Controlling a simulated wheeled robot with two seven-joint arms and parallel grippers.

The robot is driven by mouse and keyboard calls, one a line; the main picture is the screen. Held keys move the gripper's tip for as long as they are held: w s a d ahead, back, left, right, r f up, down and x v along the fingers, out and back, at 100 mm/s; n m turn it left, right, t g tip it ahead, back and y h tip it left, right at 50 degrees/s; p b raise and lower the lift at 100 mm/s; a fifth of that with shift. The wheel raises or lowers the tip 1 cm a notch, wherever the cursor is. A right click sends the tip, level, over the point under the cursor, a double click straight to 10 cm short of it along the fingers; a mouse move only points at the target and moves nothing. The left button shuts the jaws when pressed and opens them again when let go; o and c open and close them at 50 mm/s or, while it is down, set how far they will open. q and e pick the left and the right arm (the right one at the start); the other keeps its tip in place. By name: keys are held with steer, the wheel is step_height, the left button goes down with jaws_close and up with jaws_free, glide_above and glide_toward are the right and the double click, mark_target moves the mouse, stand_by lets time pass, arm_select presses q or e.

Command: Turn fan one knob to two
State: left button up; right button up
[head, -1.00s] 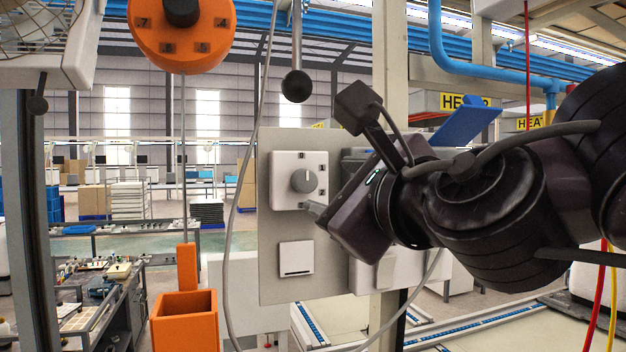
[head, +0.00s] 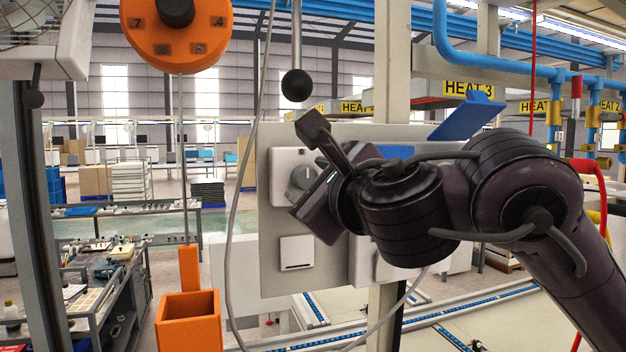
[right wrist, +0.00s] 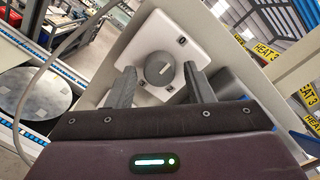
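A round grey knob (head: 302,178) sits on a white square dial plate (head: 281,163) on the grey wall panel. My right gripper (right wrist: 159,73) is open, with one finger on each side of the knob and a gap showing on both sides. In the head view the right gripper (head: 302,203) partly covers the plate's right side. My left gripper is not in view.
A white switch plate (head: 296,253) sits below the dial. A black ball-ended lever (head: 296,85) hangs above it, and a grey cable (head: 232,230) runs down the panel's left. An orange dial (head: 178,60) and part of a caged fan (head: 28,12) are at upper left. An orange bin (head: 188,320) stands below.

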steer(key=c, duration=0.8)
